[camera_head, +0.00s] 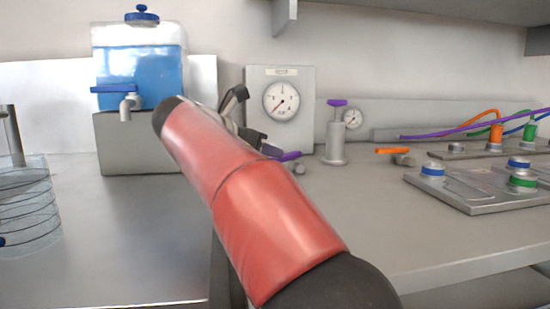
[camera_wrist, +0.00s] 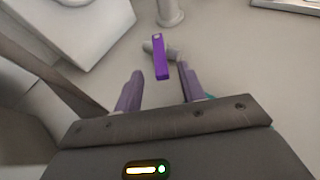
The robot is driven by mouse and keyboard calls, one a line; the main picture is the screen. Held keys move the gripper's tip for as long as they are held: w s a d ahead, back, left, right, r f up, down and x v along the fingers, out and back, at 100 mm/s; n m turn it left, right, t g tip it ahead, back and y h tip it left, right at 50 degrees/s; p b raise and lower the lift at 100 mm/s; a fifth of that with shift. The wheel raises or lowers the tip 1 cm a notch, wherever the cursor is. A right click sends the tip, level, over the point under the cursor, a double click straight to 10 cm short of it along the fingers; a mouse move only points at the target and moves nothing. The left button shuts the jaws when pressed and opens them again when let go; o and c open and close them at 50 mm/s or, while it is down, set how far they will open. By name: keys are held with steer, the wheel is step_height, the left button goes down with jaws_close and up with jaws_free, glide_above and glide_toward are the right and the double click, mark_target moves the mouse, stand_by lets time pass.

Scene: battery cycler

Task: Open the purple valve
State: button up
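The purple valve has a flat purple handle (camera_wrist: 161,62) on a small grey body (camera_wrist: 148,46), seen ahead of my gripper in the wrist view. The handle lies across the body, with its free end pointing towards my gripper (camera_wrist: 160,72). My gripper is open and empty, its two purple-tinted fingers on either side of the line of the handle, with no clear contact. In the head view the purple handle (camera_head: 287,156) shows just right of my red arm, with its grey body (camera_head: 299,168). My arm hides most of the gripper there.
A grey gauge box (camera_head: 255,110) stands behind the valve. A grey cylinder with a purple top (camera_head: 335,143) stands to its right, then an orange-handled valve (camera_head: 392,151). A blue-filled tank (camera_head: 140,75) is at left. A flat plate with coloured knobs (camera_head: 470,187) lies at right.

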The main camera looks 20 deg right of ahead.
mark_target(287, 157)
steer(key=shift+x, duration=2.25)
steer(key=shift+c, duration=0.4)
jaws_close()
